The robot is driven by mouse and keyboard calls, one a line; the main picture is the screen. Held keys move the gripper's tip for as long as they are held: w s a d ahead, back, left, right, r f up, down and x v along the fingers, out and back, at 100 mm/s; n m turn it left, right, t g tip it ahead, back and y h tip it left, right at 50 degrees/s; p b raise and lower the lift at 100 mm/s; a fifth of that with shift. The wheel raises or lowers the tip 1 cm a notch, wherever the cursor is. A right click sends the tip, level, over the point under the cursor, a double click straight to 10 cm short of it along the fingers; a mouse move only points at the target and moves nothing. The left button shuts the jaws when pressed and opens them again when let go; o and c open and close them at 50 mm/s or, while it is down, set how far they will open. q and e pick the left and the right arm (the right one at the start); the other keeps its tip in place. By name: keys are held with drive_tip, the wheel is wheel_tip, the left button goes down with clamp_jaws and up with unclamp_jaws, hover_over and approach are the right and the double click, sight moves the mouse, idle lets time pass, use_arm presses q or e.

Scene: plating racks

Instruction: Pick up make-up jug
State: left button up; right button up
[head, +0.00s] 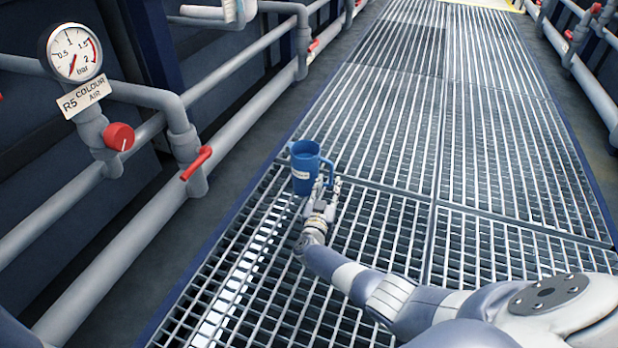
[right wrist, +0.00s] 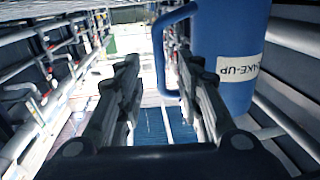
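The make-up jug (head: 304,169) is blue with a white label and a handle on its right side. In the head view it appears over the grating at left of centre; I cannot tell whether it touches it. In the right wrist view the jug (right wrist: 236,45) fills the upper right, its label reading "MAKE-UP" with the start cut off. My right gripper (head: 329,187) is right beside the handle. In the right wrist view its two fingers (right wrist: 160,80) are apart, with the handle showing between their tips, no clear contact. My left gripper is not in view.
Metal floor grating (head: 390,215) runs ahead, clear of other objects. At the left are grey pipes (head: 235,72), a pressure gauge (head: 75,53), a red knob (head: 119,137) and a red valve handle (head: 196,163). More pipes (head: 590,85) line the right side.

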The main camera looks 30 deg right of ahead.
sight(330, 175)
drive_tip(key=b+x, duration=0.3)
drive_tip(key=x, duration=0.2)
drive_tip(key=shift+f+b, duration=0.15)
drive_tip(key=shift+b, duration=0.25)
drive_tip(key=shift+w+d, duration=0.2)
drive_tip(key=shift+w, duration=0.05)
drive_tip(key=shift+r, duration=0.2)
drive_tip(key=shift+c, duration=0.6)
clamp_jaws()
drive_tip(key=shift+r, duration=0.1)
